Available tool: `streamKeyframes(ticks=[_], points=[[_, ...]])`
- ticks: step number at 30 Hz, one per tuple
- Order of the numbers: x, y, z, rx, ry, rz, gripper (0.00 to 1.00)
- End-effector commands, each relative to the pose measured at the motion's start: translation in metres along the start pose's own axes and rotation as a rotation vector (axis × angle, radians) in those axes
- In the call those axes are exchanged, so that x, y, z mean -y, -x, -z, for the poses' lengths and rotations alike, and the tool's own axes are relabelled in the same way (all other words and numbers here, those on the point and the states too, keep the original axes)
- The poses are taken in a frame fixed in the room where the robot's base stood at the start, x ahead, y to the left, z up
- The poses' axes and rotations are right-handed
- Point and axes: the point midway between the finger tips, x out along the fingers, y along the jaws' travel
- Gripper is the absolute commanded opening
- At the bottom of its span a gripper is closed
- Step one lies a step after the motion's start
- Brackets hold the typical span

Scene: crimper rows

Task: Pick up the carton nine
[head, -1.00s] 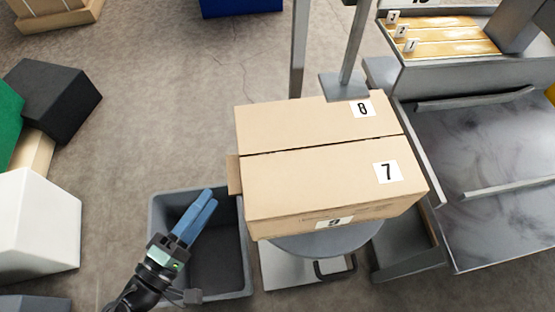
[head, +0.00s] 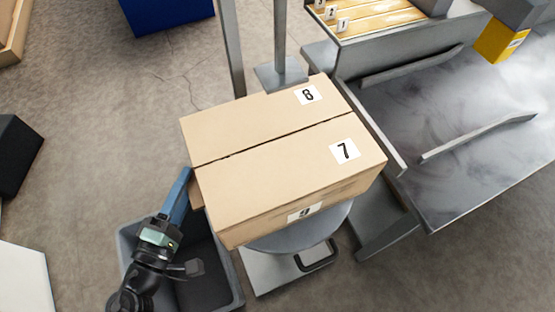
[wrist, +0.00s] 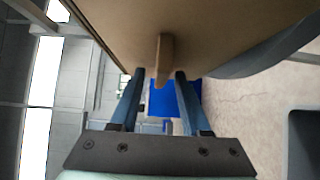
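The label 9 is on the front side of the carton stack, so I take carton nine (head: 290,217) to be the lower box there; its upper edge is hard to separate from the box above. Carton 7 (head: 270,170) and carton 8 (head: 250,122) show their tops above it. A brown tab (head: 196,188) sticks out at the stack's left side; which box it belongs to is unclear. My gripper (head: 184,178) is open beside this tab. In the wrist view, the tab (wrist: 165,60) lies between the two blue fingers (wrist: 160,76), with gaps on both sides.
The stack rests on a round grey stand (head: 300,232). A grey open bin (head: 232,285) is below my gripper. A metal post (head: 280,45) stands behind the stack, and a metal worktable (head: 450,180) is close on the right.

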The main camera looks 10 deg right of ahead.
Motion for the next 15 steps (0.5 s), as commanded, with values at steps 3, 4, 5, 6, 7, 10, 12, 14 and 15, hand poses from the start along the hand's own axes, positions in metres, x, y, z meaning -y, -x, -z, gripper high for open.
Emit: streamKeyframes(ticks=[3,4,5,6,7,10,12,14,15], points=[[-0.0001,0.0003,0.0001,0.0,0.0,0.0,0.23],[-0.0001,0.0003,0.0001,0.0,0.0,0.0,0.18],[-0.0001,0.0003,0.0001,0.0,0.0,0.0,0.12],[-0.0001,0.0004,0.0001,0.0,0.0,0.0,0.05],[-0.0001,0.0004,0.0001,0.0,0.0,0.0,0.0],[-0.0001,0.0005,0.0002,0.0,0.0,0.0,0.0],[-0.0001,0.0005,0.0002,-0.001,0.0,0.0,0.0],[-0.0001,0.0005,0.0002,-0.001,0.0,0.0,0.0],[-0.0001,0.0005,0.0002,-0.001,0.0,0.0,0.0]])
